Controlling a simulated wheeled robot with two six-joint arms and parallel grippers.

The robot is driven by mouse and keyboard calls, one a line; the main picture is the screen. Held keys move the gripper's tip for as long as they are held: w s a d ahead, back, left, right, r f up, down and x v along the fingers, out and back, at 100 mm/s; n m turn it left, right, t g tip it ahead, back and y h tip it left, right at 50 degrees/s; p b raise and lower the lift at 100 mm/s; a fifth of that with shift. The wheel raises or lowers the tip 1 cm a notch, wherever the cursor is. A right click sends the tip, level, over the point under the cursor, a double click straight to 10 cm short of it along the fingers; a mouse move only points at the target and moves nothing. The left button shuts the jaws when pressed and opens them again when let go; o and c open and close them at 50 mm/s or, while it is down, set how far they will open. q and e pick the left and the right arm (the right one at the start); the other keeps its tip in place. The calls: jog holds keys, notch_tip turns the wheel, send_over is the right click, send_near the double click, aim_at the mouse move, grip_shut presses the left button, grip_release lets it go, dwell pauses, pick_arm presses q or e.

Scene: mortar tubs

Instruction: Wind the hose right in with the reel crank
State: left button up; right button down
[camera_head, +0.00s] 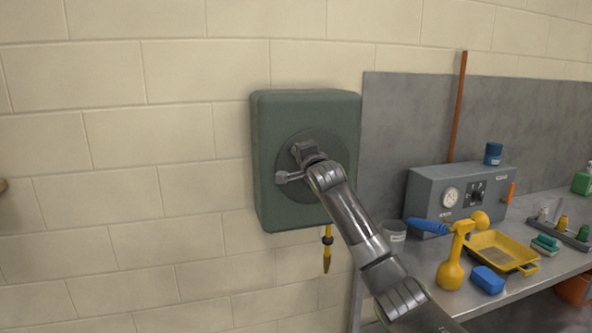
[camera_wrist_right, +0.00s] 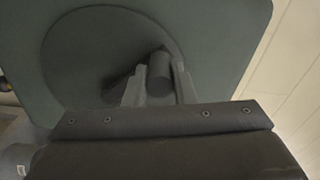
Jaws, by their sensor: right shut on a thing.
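The hose reel is a dark green box (camera_head: 262,190) on the block wall, with a round darker disc (camera_head: 288,158) on its front. A short end of yellow hose with a dark collar and a yellow nozzle (camera_head: 327,258) hangs straight down below the box. My right gripper (camera_head: 306,151) is at the disc. In the right wrist view its two fingers (camera_wrist_right: 158,88) are closed around the dark round crank grip (camera_wrist_right: 159,72). The rest of the crank is mostly hidden behind the gripper. My left gripper is in neither view.
A grey cup (camera_head: 394,238) sits near my right forearm.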

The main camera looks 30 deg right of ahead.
jog(key=s+d+r+m+b, duration=0.1)
jog(key=d+r+m+b, duration=0.2)
jog(key=d+m, duration=0.3)
jog(key=shift+s+d+r+m+b, duration=0.25)
jog(key=shift+s+r+m+b, duration=0.1)
jog(key=shift+m+b, duration=0.45)
jog(key=shift+d, duration=0.3)
jog(key=c, duration=1.6)
grip_release()
jog(key=o, duration=0.4)
jog(key=shift+s+d+f, duration=0.1)
jog(key=shift+d+f, duration=0.15)
jog(key=shift+a, duration=0.2)
